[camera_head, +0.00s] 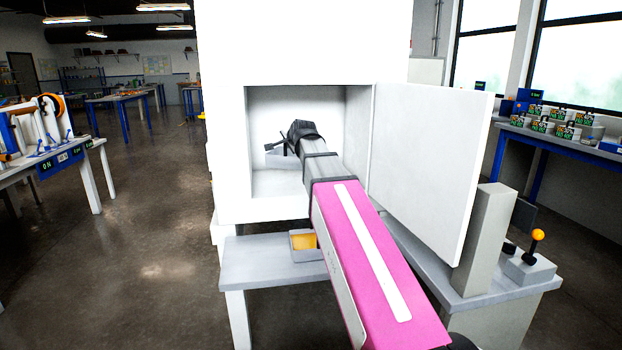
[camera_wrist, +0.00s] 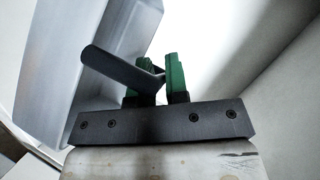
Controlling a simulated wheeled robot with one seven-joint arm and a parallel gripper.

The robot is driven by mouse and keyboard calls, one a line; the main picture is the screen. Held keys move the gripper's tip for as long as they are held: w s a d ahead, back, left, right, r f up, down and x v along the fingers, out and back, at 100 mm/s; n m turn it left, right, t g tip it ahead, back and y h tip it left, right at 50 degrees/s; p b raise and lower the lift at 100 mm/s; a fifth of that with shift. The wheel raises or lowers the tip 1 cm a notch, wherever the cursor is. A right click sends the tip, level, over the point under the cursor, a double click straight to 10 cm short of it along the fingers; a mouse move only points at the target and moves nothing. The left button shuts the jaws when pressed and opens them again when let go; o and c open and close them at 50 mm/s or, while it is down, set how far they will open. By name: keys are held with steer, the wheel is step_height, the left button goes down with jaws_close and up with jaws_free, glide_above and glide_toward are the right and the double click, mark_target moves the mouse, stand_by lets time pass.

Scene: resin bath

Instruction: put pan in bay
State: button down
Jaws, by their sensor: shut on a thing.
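The bay (camera_head: 262,112) is a square white recess in the front of a tall white cabinet, with its door (camera_head: 430,170) swung open to the right. My arm reaches into it. My gripper (camera_head: 278,147) is inside the opening. In the wrist view its green fingertips (camera_wrist: 160,78) are shut on a dark grey handle (camera_wrist: 112,68). A pale grey pan (camera_wrist: 75,85) shows beside the handle at left; where they join is unclear. In the head view the pan (camera_head: 280,173) is a pale shape low in the bay, partly hidden by my arm. I cannot tell whether it touches the floor.
A small grey tray with orange contents (camera_head: 303,241) stands on the grey bench (camera_head: 262,264) below the bay, close to my arm. A grey post (camera_head: 486,238) and a lever with an orange ball (camera_head: 537,236) stand right of the door. Open floor lies at left.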

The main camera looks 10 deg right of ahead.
steer(key=shift+n+y, duration=0.7)
steer(key=shift+y, duration=0.2)
steer(key=shift+w+d+f, duration=1)
steer(key=shift+w+f, duration=0.2)
steer(key=shift+f, duration=0.4)
steer(key=shift+w+d+f, duration=1.05)
steer(key=shift+w+f, duration=0.1)
steer(key=shift+f, duration=0.5)
steer(key=shift+w+d+f, duration=1)
steer(key=shift+w+f, duration=0.2)
steer(key=shift+f, duration=0.4)
steer(key=c, duration=1.5)
jaws_free()
steer(key=shift+f, duration=0.15)
steer(key=shift+c, duration=0.2)
steer(key=o, duration=0.4)
steer(key=v, duration=1.2)
steer(key=shift+a+r, duration=0.1)
steer(key=shift+r, duration=0.15)
